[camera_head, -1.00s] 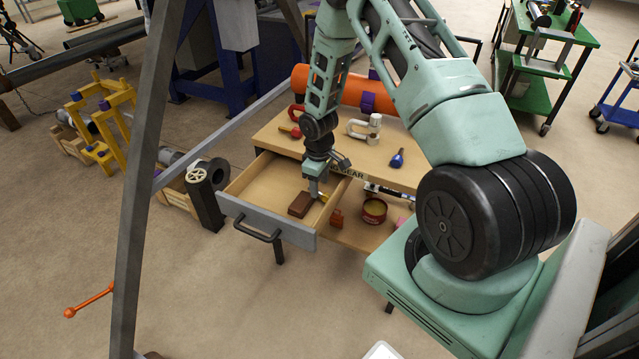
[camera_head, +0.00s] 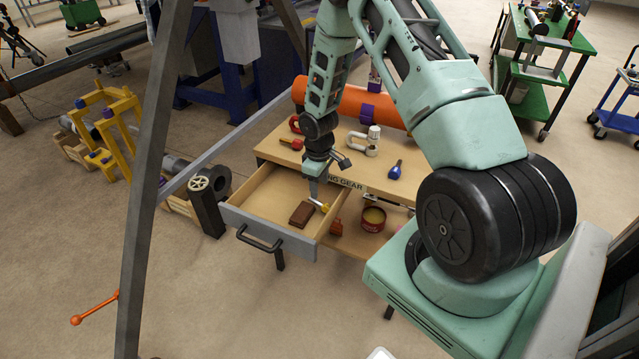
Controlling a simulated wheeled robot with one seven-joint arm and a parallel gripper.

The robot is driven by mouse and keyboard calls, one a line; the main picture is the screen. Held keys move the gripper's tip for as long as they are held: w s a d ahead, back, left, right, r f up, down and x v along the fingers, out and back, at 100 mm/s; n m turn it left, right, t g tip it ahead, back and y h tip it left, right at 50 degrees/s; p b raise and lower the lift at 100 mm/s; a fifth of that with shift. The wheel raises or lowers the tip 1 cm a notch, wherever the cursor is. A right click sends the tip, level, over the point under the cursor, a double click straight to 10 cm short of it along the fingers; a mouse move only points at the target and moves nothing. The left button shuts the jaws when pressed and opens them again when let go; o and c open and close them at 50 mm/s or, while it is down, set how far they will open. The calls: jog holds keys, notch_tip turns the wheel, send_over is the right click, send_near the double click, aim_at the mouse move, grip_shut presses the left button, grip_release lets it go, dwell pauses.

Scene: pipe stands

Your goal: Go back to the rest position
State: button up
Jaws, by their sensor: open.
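My gripper (camera_head: 314,190) points down at the end of my arm, over the right part of an open drawer (camera_head: 240,226). A brown block (camera_head: 301,214) lies in the drawer just left of the tool. The drawer is pulled out from the wooden bench (camera_head: 275,152), its grey front and black handle (camera_head: 258,241) facing me.
On the bench top are an orange pipe (camera_head: 345,104), a white clamp (camera_head: 366,142), a blue-handled tool (camera_head: 395,170) and red items. A red tin (camera_head: 373,218) sits on the lower shelf. A dark stand leg (camera_head: 146,200) rises at left. The front floor is largely clear.

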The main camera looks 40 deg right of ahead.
dwell(0.3)
jog(key=s+a+r+n, duration=0.1)
jog(key=s+a+r, duration=0.2)
jog(key=a+r, duration=0.8)
jog(key=s+a+r+n, duration=0.1)
jog(key=s+a+r, duration=0.2)
jog(key=a+r, duration=0.75)
jog(key=s+a+r, duration=0.3)
jog(key=s+a, duration=0.3)
jog(key=s, duration=0.4)
jog(key=s+a+r+n, duration=0.1)
jog(key=s+a+r, duration=0.2)
jog(key=s+a, duration=0.3)
jog(key=s, duration=0.3)
jog(key=shift+s+a+r+n+y, duration=0.25)
jog(key=shift+s+r+n+y, duration=0.05)
jog(key=shift+s+r+y, duration=0.1)
